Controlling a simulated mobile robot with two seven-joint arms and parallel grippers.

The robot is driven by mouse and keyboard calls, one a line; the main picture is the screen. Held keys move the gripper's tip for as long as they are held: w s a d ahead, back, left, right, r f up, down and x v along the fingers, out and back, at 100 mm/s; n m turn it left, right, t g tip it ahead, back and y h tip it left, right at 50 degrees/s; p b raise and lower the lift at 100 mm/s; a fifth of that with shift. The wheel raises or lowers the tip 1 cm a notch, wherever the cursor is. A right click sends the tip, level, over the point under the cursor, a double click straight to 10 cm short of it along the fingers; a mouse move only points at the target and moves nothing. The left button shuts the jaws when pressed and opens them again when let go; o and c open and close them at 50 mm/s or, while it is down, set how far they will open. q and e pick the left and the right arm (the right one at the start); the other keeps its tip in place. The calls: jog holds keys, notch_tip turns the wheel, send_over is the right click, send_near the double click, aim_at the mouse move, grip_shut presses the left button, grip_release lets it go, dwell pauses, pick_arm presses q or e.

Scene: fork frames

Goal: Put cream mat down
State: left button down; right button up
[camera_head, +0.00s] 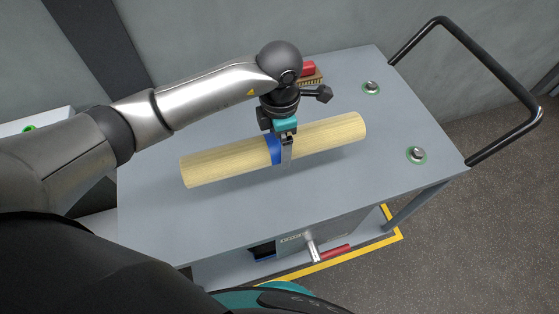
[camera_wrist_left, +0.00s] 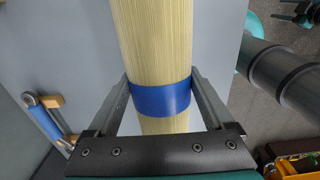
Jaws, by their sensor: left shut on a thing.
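The cream mat (camera_head: 325,134) is rolled into a long cylinder with a blue band (camera_head: 274,149) around its middle. It lies lengthwise across the view over the grey cart top (camera_head: 225,220). My left gripper (camera_head: 286,160) points down and is shut on the roll at the band. In the left wrist view the roll (camera_wrist_left: 153,45) runs between the two fingers, with the band (camera_wrist_left: 162,98) between them. I cannot tell whether the roll touches the cart top.
A brush with a red top (camera_head: 308,69) lies behind my left wrist. Two round metal knobs (camera_head: 372,87) (camera_head: 416,154) stand on the cart's right side. A black handle (camera_head: 480,65) rises at its right end. The cart top in front of the roll is clear.

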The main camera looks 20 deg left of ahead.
pick_arm(q)
jog(key=shift+w+f+b, duration=0.1)
jog(key=shift+f+b, duration=0.35)
jog(key=shift+f, duration=3.2)
grip_release()
jog(key=shift+f, duration=0.15)
notch_tip(320, 180, up, 12)
jog(key=shift+r+p, duration=0.15)
jog(key=shift+p, duration=0.7)
